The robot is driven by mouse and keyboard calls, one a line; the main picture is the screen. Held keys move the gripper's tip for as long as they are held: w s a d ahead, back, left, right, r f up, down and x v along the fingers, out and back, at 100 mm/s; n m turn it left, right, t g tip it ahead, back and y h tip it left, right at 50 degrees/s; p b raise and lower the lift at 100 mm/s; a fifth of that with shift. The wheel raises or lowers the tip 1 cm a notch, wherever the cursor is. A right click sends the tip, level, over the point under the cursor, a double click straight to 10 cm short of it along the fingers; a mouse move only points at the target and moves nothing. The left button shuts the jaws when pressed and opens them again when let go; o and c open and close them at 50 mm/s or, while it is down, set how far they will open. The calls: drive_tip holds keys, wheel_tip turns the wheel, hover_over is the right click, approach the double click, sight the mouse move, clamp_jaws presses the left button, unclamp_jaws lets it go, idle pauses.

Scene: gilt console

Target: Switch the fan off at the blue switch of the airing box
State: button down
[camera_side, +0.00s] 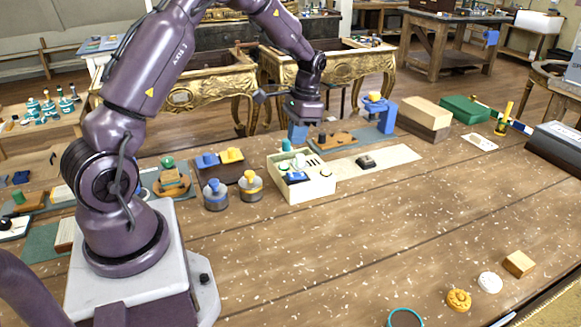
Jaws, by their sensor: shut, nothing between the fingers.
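A cream open-topped box (307,191) stands at the table's middle left. In it show a blue piece (297,178), dark slots and small rounded parts, too small to tell apart. To its left, a dark brown base (229,176) carries a blue block (207,160) and a yellow block (231,155). I cannot tell for certain which of the two is the airing box, or which way a switch is set. No fan can be made out. My gripper (298,138) points down, shut and empty, above the back of the cream box, seemingly clear of it.
Two grey pots with blue (215,195) and yellow (251,187) tops stand left of the cream box. Behind it are a wooden piece (334,141) and a blue stand (380,112). A pale strip (392,157) lies to its right. The table front is mostly clear.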

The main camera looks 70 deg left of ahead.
sight(289, 175)
drive_tip(key=f, duration=0.3)
drive_tip(key=s+f, duration=0.1)
drive_tip(key=f, duration=0.5)
drive_tip(key=shift+s, duration=0.35)
